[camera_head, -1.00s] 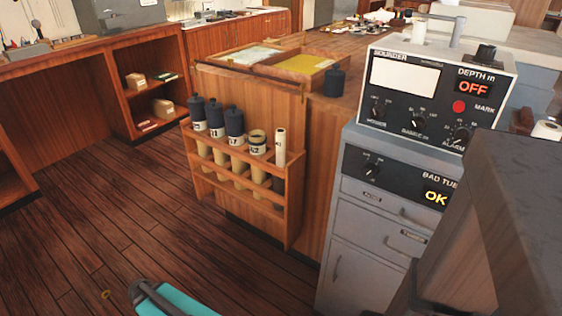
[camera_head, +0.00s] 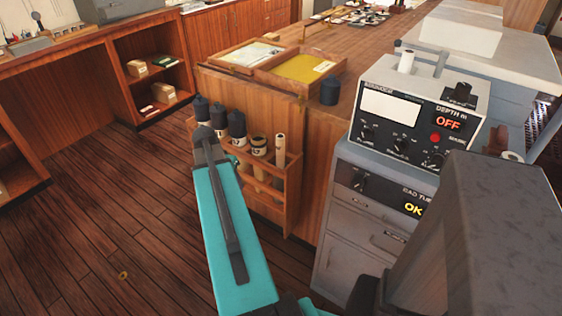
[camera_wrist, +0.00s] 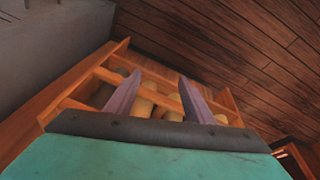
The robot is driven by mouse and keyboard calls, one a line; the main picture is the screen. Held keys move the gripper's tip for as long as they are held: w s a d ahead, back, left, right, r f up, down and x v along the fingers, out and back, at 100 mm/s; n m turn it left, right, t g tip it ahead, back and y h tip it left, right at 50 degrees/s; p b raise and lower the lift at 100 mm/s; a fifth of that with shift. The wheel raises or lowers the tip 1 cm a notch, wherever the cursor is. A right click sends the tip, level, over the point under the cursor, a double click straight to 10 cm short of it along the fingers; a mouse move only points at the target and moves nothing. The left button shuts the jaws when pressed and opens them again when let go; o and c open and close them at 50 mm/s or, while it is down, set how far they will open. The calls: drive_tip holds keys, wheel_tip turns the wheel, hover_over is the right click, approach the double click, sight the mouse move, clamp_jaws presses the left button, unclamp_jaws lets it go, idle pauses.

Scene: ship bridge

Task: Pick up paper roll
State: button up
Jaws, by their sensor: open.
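A thin pale paper roll (camera_head: 280,152) stands upright at the right end of a wooden rack. Another white roll (camera_head: 406,61) stands on top of the grey sounder box, and a third pale roll (camera_head: 512,156) lies at the right. I cannot tell which roll the task means. In the wrist view my gripper (camera_wrist: 158,86) is open, its two fingers apart above the rack (camera_wrist: 75,88). Pale round tubes (camera_wrist: 143,107) show between and beside the fingers, partly hidden by rails and fingers. Nothing is visibly held. In the head view my teal arm covers part of the rack.
Several dark-capped tubes (camera_head: 236,124) stand in the rack (camera_head: 291,205) on the wooden cabinet's side. The sounder (camera_head: 415,115) sits on a grey cabinet (camera_head: 368,222) to the right. A dark jar (camera_head: 331,88) stands on the counter. Open plank floor (camera_head: 90,220) lies left.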

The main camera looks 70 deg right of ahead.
sight(278, 138)
drive_tip(key=s+d+r+m+p, duration=0.1)
drive_tip(key=s+d+r, duration=0.3)
drive_tip(key=r, duration=0.2)
drive_tip(key=s+d+r+m+p, duration=0.2)
drive_tip(key=s+d+r, duration=0.2)
drive_tip(key=r, duration=0.3)
drive_tip(key=s+d+r+m+h+p, duration=0.1)
drive_tip(key=s+d+r+m+p, duration=0.1)
drive_tip(key=s+d+r, duration=0.2)
wheel_tip(278, 138, up, 3)
drive_tip(key=shift+s+f+g, duration=0.1)
drive_tip(key=shift+s+g, duration=0.2)
drive_tip(key=shift+s, duration=0.1)
drive_tip(key=shift+p+x, duration=0.85)
drive_tip(key=shift+x, duration=3.45)
drive_tip(key=shift+d, duration=0.2)
drive_tip(key=p+x, duration=0.1)
drive_tip(key=x, duration=0.4)
drive_tip(key=shift+p, duration=0.4)
drive_tip(key=shift+c, duration=0.2)
clamp_jaws()
